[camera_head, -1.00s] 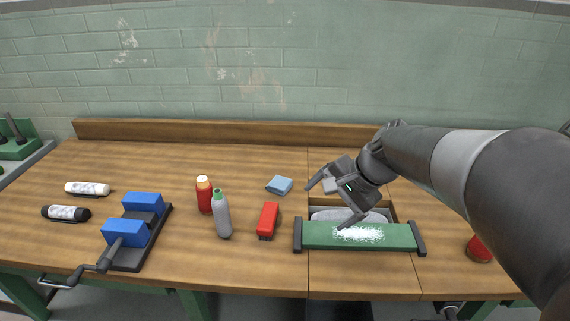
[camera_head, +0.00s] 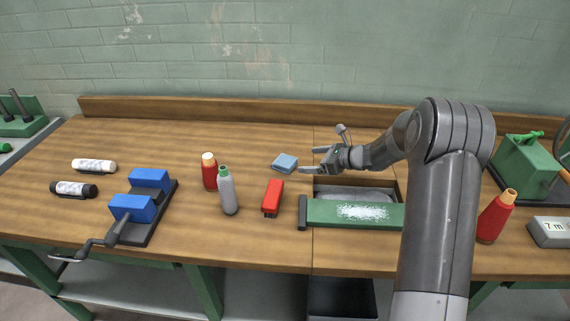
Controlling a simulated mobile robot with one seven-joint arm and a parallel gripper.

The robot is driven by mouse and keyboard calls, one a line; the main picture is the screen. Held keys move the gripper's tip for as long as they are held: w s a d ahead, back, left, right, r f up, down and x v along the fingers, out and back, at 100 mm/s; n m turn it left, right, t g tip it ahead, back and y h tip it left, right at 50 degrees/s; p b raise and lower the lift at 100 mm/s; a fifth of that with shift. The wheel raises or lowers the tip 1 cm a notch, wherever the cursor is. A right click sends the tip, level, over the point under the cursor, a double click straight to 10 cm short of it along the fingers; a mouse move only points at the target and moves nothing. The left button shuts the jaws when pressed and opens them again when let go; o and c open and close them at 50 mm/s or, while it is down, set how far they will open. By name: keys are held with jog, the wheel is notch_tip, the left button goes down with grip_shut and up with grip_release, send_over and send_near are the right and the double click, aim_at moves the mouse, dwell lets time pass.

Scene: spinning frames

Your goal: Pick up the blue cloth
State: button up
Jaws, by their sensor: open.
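The blue cloth (camera_head: 285,163) is a small, light-blue folded square lying flat on the wooden bench, toward the back and near the middle. My gripper (camera_head: 308,159) is just to the right of the cloth, with its two fingers pointing left toward it. The fingers are apart with nothing between them. In this view the fingertips are close to the cloth; I cannot tell their exact height above the bench.
A green-fronted open drawer or tray (camera_head: 330,211) is below my gripper. A blue vise (camera_head: 132,208) is left. Bench behind the cloth is clear.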

aim_at(286, 160)
jog(key=shift+w+a+f+m, duration=0.15)
jog(key=shift+w+f+m, duration=0.15)
jog(key=shift+w+f, duration=0.2)
jog(key=x, duration=0.5)
jog(key=shift+a, duration=0.2)
jog(key=x, duration=0.5)
jog(key=shift+s+a+r, duration=0.2)
jog(key=shift+s+a, duration=0.05)
jog(key=shift+c, duration=0.2)
jog(key=c, duration=1)
jog(key=shift+r, duration=0.1)
